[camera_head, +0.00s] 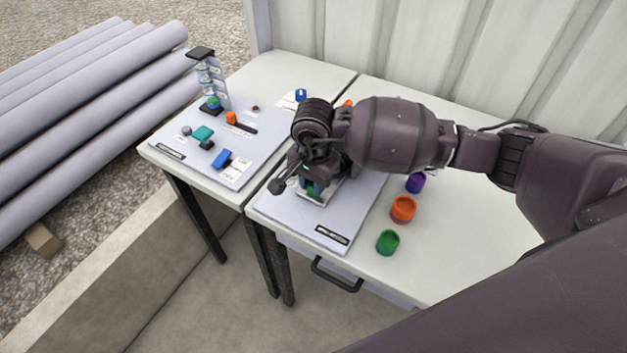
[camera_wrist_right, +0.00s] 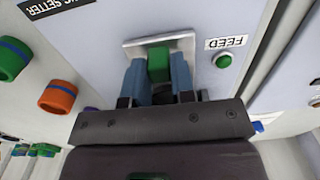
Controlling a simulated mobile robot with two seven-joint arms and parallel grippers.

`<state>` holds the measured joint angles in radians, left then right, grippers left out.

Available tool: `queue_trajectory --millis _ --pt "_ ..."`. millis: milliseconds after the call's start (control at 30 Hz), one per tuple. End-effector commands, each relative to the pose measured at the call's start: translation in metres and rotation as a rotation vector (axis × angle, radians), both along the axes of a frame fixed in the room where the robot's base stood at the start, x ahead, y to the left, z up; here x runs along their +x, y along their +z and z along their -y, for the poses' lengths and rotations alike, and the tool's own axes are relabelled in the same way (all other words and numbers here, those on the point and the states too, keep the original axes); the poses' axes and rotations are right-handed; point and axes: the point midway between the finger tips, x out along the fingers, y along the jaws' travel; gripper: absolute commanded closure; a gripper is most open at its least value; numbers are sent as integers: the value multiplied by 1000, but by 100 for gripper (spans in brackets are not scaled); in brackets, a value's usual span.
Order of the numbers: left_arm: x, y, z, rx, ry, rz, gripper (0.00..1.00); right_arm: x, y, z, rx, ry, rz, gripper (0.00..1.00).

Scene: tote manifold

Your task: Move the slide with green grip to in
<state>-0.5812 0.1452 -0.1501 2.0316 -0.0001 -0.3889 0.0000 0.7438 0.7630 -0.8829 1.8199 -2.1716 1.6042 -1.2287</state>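The green grip (camera_wrist_right: 159,64) of the slide stands on a pale square plate (camera_wrist_right: 134,47) in the right wrist view. The blue fingers of my right gripper (camera_wrist_right: 159,72) flank the grip on both sides with no clear gap, so it looks shut on it. In the head view my right gripper (camera_head: 316,186) points down at the front part of the right panel (camera_head: 285,207). There the gripper and arm hide most of the slide. The slide's in and out marks cannot be read. My left gripper is not in view.
A green button (camera_wrist_right: 223,61) beside a FEED label is close to the right finger. Green (camera_head: 388,242), orange (camera_head: 403,208) and purple (camera_head: 415,183) round pieces stand right of the panel. Another panel (camera_head: 180,138) with blocks and a rack lies on the left table.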

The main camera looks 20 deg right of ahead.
Motion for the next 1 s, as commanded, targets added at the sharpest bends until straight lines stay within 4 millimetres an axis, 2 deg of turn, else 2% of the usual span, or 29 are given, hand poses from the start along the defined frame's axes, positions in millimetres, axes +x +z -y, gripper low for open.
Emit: queue_trajectory --millis 267,533,867,900,1000 --pt "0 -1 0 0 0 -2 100 1 0 1 -1 0 1 100" --pt "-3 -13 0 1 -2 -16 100 20 -3 26 -4 -1 -2 100" --pt "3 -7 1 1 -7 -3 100 25 1 32 -4 -2 3 100" --pt "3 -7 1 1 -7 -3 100 25 1 33 -5 -3 4 74" --pt "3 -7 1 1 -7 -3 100 25 1 32 -4 -3 3 58"
